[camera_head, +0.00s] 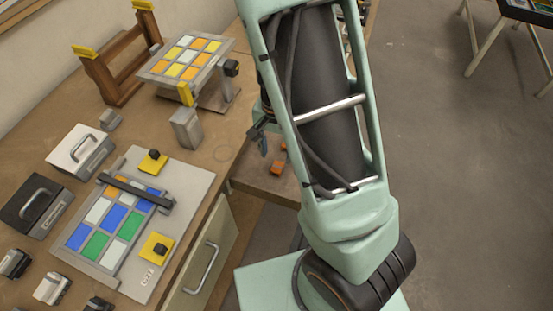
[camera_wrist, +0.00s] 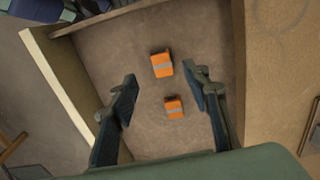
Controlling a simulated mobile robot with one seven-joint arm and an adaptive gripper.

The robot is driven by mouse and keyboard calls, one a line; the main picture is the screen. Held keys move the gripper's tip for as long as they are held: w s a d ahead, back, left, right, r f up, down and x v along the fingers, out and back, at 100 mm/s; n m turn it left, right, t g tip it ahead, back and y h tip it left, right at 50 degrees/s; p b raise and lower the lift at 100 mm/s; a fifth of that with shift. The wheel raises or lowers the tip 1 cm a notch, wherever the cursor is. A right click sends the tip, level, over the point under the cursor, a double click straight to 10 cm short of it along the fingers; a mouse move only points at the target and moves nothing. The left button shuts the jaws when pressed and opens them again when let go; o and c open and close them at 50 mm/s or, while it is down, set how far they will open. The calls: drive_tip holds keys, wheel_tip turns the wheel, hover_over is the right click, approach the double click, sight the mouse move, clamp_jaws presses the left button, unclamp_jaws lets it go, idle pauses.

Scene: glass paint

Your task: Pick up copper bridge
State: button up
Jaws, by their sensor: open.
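Two small orange pieces, each with a grey band, lie apart on a lower brown surface; the upper piece (camera_wrist: 162,65) and the lower piece (camera_wrist: 174,109) show in the wrist view. In the head view, orange (camera_head: 278,168) shows beside my arm. I cannot tell for sure whether these belong to the copper bridge; nothing else in view clearly looks like it. My gripper (camera_wrist: 160,73) is open and empty, its fingers on either side of the orange pieces in the picture and seemingly above them. In the head view my arm hides most of the gripper.
The lower surface (camera_head: 262,187) has raised edges (camera_wrist: 240,75) around it. The workbench (camera_head: 218,130) at left holds a coloured glass panel (camera_head: 112,220), a tilted panel (camera_head: 186,60), a wooden rack (camera_head: 118,55) and handled blocks (camera_head: 80,150). A drawer (camera_head: 205,262) faces the floor.

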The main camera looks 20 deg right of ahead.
sight(276, 170)
wheel_tip(276, 170, down, 8)
drive_tip(key=shift+a+f+b, duration=0.1)
drive_tip(key=shift+b, duration=0.5)
clamp_jaws()
